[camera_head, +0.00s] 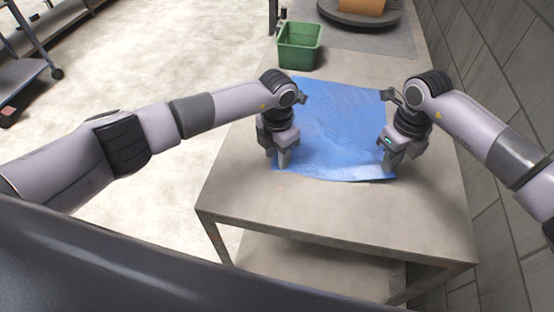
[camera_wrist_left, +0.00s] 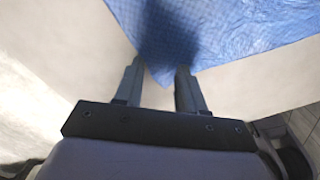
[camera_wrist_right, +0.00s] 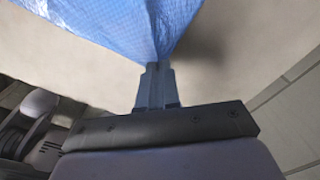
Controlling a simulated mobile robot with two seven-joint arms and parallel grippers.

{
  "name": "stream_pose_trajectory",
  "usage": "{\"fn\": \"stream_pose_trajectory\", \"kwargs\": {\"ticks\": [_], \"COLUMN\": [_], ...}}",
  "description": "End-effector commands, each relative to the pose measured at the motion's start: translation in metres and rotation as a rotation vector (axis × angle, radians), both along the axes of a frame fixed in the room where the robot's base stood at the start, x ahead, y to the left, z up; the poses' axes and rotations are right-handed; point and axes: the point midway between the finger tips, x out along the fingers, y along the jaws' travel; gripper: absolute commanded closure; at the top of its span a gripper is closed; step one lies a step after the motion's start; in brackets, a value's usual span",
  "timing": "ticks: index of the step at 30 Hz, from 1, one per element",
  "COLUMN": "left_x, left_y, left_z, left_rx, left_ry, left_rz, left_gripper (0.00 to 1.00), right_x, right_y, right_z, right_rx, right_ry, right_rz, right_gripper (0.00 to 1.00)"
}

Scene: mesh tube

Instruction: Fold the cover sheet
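The blue cover sheet (camera_head: 340,120) lies spread on the table, with its near edge running between my two grippers. My left gripper (camera_head: 281,158) is at the sheet's near left corner. In the left wrist view its fingers (camera_wrist_left: 160,72) are apart, with the pointed sheet corner (camera_wrist_left: 163,82) between them. My right gripper (camera_head: 389,166) is at the near right corner. In the right wrist view its fingers (camera_wrist_right: 158,68) are together, and the sheet (camera_wrist_right: 130,25) gathers to a point between them. The near edge looks slightly raised towards the right gripper.
The grey table (camera_head: 330,215) is bare in front of the sheet. A green bin (camera_head: 299,46) stands behind the sheet on the left. Further back is a dark round stand (camera_head: 345,17) bearing an orange-brown box (camera_head: 362,6). A grey tiled wall (camera_head: 490,60) runs along the right side.

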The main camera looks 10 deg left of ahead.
Motion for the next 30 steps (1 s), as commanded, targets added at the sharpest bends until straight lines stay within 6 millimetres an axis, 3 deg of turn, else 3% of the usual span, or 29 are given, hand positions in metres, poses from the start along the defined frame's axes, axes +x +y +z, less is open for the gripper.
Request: {"fn": "stream_pose_trajectory", "kwargs": {"ticks": [1, 7, 17, 24, 30], "left_x": [-0.001, -0.001, -0.001, 0.0, -0.001], "left_y": [0.001, 0.001, 0.003, 0.002, 0.002], "left_z": [-0.002, -0.002, 0.001, 0.035, 0.048], "left_rx": [0.003, 0.004, 0.006, 0.006, 0.005], "left_ry": [0.003, 0.004, 0.003, 0.001, 0.002], "left_rz": [0.0, 0.001, 0.002, 0.001, 0.002], "left_gripper": [0.7, 1.0, 1.0, 1.0, 1.0], "right_x": [0.0, 0.0, 0.0, 0.0, 0.0], "right_y": [0.0, 0.0, -0.001, -0.002, -0.002], "right_z": [0.0, 0.0, 0.0, 0.0, 0.0], "right_rx": [0.0, 0.0, -0.003, -0.003, -0.003], "right_ry": [0.0, 0.0, 0.0, 0.0, 0.0], "right_rz": [0.0, 0.0, -0.001, -0.002, -0.002], "right_gripper": [1.0, 1.0, 1.0, 1.0, 1.0]}}
